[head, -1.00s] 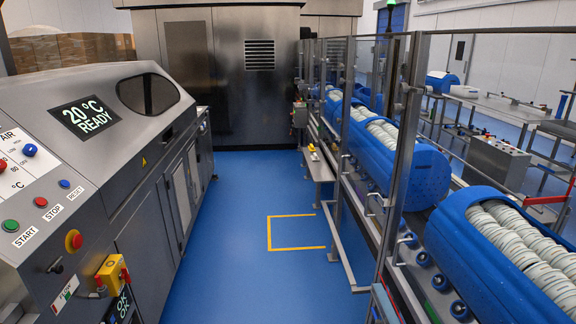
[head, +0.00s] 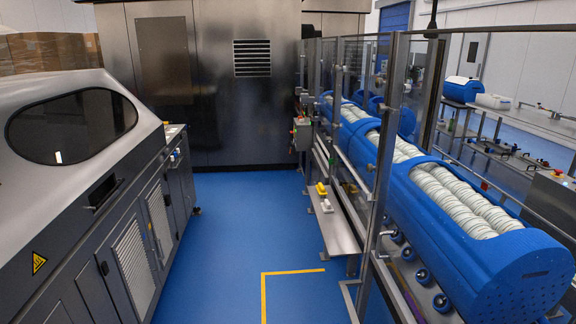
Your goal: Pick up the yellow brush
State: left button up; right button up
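A small yellow object (head: 321,190), which looks like the yellow brush, lies on the far part of a narrow metal shelf (head: 342,234). The shelf runs along the near side of the glass guard, right of the middle in the head view. A small pale object (head: 326,206) lies beside it, nearer to me. The yellow object is too small to make out its bristles or handle. Neither of my grippers is in view.
A grey machine (head: 68,225) with a dark window lines the left side. Blue carriers (head: 440,205) filled with white discs stand behind the glass guard on the right. A steel cabinet (head: 215,110) closes off the far end. The blue floor (head: 225,240) between is clear, with a yellow corner marking (head: 264,295).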

aim_at(322, 192)
jog(key=i, duration=2.25)
jog(key=i+j, duration=0.1)
jog(key=i, duration=2.15)
jog(key=l+z, duration=0.05)
jog(key=l, duration=0.05)
